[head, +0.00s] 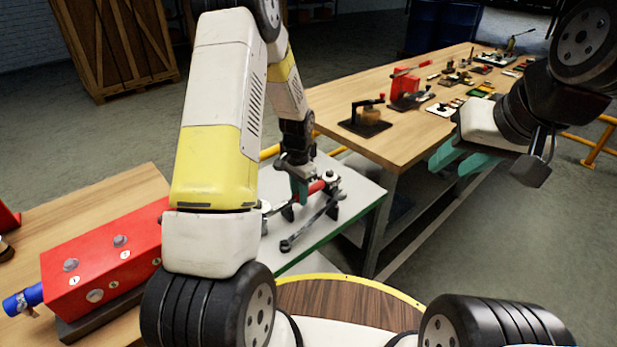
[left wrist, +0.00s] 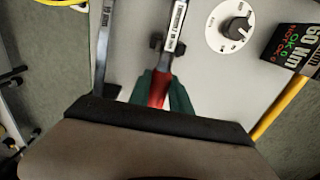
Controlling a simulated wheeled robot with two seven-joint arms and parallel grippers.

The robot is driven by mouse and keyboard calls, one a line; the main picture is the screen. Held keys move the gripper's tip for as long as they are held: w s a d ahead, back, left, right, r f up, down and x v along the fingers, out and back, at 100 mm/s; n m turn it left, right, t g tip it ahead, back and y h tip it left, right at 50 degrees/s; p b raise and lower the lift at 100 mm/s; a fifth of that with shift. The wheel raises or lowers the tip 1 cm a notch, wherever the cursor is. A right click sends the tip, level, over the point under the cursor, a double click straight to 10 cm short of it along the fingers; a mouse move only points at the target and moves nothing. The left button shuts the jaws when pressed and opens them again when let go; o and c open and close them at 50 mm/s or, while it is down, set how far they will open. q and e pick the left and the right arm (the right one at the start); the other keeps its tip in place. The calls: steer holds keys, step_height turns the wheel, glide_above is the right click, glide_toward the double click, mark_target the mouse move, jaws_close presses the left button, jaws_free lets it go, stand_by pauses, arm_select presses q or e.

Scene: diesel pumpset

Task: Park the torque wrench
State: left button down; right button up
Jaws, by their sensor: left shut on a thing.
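The torque wrench has a red grip (left wrist: 157,92) and a silver marked shaft (left wrist: 177,25) in the left wrist view. My left gripper (left wrist: 163,88) has its green fingers closed on the red grip. In the head view, the left gripper (head: 301,190) points down over the white-topped table, and the red grip (head: 317,187) shows beside its fingers. A black forked rest (left wrist: 155,41) shows on both sides of the shaft; I cannot tell whether the shaft touches it. My right gripper (head: 459,157) is empty at the right, its green fingers apart.
A grey wrench (head: 310,224) lies beside the torque wrench. A white dial with a black knob (left wrist: 234,28) and a black 60 Nm sign (left wrist: 297,50) are to the right. A red block (head: 105,255) stands left; a long wooden bench (head: 400,140) stands behind.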

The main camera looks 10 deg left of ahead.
arm_select(q)
steer(key=shift+f, duration=0.15)
steer(key=c, duration=1.1)
jaws_free()
step_height(320, 180, up, 8)
steer(key=shift+f, duration=0.1)
steer(key=s+r+n+t, duration=0.2)
steer(key=s+r, duration=0.2)
steer(key=r, duration=0.6)
steer(key=s+d+r+n+t+h, duration=0.1)
steer(key=s+r+n+t, duration=0.1)
steer(key=s+r, duration=0.5)
steer(key=s+d+r+n+t+h, duration=0.1)
steer(key=s+r+n+t, duration=0.1)
steer(key=s+r, duration=0.6)
steer(key=s+n, duration=0.1)
steer(key=s, duration=0.4)
steer(key=shift+s, duration=0.15)
